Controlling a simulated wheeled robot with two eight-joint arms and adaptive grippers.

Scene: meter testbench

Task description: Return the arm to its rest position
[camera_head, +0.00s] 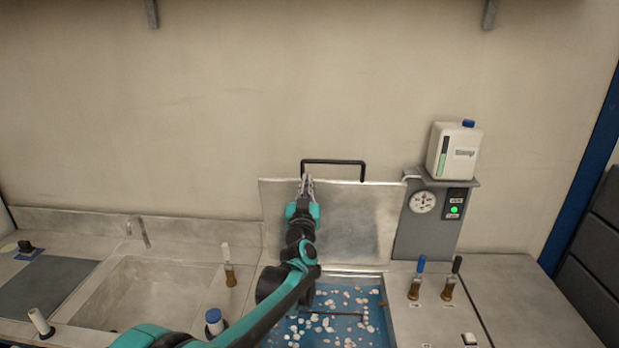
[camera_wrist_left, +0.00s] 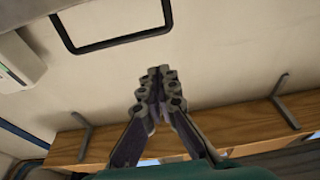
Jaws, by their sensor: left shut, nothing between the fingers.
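My left gripper (camera_head: 306,186) is raised in front of the upright metal lid (camera_head: 355,225), near the left end of the lid's black handle (camera_head: 334,162). Its fingers are shut with nothing between them; they also show closed together in the left wrist view (camera_wrist_left: 157,95). The handle (camera_wrist_left: 112,42) appears beyond the fingers there, apart from them. My left arm reaches up from the bottom of the head view, over the open basin (camera_head: 345,300) of blue liquid with white pieces. My right gripper is not in view.
A grey post with a gauge (camera_head: 422,202) and green light stands right of the lid, a white container (camera_head: 454,150) on top. A sink (camera_head: 140,290) lies left. A wooden shelf (camera_wrist_left: 190,130) shows in the wrist view.

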